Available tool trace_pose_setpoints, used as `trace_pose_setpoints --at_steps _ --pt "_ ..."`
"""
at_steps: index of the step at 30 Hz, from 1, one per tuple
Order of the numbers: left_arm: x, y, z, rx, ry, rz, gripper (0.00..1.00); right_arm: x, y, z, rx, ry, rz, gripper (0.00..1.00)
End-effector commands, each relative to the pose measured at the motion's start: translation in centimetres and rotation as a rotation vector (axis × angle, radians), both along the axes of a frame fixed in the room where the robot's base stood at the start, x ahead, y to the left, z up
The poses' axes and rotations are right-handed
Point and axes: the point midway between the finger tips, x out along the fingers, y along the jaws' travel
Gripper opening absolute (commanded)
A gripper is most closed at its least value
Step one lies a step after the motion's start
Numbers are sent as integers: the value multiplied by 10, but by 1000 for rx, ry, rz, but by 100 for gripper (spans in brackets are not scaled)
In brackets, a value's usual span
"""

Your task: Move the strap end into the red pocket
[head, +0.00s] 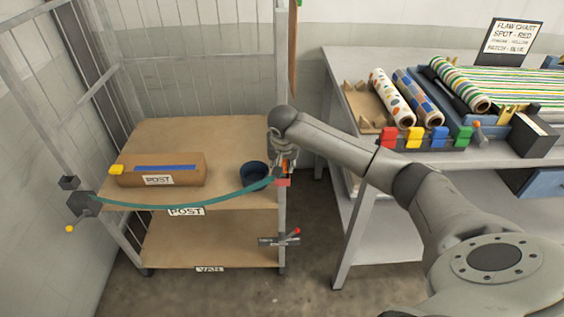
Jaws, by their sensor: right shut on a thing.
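A teal strap (190,209) runs from a dark buckle block (80,204) on the left post of the cart. It sags across the front of the upper shelf and rises to the right post. My right gripper (283,166) is at that right post, pointing down, shut on the strap end. The fingers largely hide the end. The red pocket (283,183) is on the right post just below the fingertips. I cannot tell whether the strap end is inside it or only beside it. My left gripper is not in view.
The cart's upper shelf (150,140) holds a brown box (190,166) labelled POST and a dark blue bowl (253,173). A dark latch with a red tip (280,240) is on the lower right post. A grey workbench (345,70) with patterned rolls stands at right.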

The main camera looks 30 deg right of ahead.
Motion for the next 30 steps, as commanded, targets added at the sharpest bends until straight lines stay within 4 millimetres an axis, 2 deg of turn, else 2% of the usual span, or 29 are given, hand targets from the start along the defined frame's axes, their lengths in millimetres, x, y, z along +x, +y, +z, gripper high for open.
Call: trace_pose_setpoints --at_steps 24,25,30 --pt "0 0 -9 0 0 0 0 0 0 -11 0 0 0 14" --pt "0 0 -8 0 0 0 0 0 0 -10 1 0 0 34" --pt "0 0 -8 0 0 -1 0 0 0 -10 0 0 0 56"
